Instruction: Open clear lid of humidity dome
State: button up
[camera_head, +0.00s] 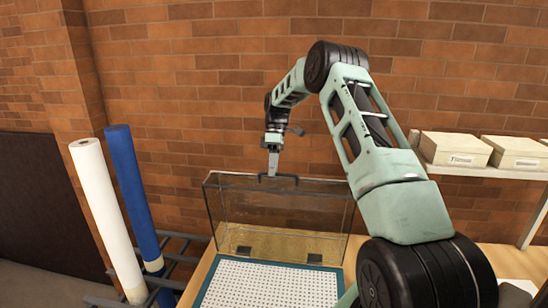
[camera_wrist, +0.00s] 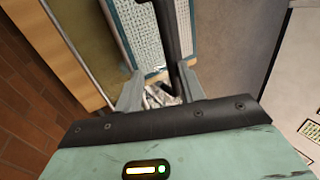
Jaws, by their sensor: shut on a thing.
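The clear lid (camera_head: 285,215) of the humidity dome stands raised, close to upright, above two dark hinges at its lower edge. A dark handle (camera_head: 284,179) sits on its top edge. The dome's base, a white dotted panel in a teal frame (camera_head: 262,286), lies uncovered in front of the lid. My gripper (camera_head: 273,170) is shut on the handle from above. In the wrist view the dark handle bar (camera_wrist: 178,40) runs between the fingers of my gripper (camera_wrist: 160,88), with the dotted panel beyond it. The exact finger contact is partly hidden.
A brick wall (camera_head: 220,100) rises close behind the lid. White and blue rolls (camera_head: 133,185) lean on a dark rack at left. Archival boxes (camera_head: 456,149) stand on a shelf at right. My arm hides part of the table's right side.

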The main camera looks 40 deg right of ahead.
jog(key=b+v, duration=0.3)
jog(key=v, duration=0.8)
jog(key=shift+r, duration=0.35)
jog(key=shift+d, duration=0.1)
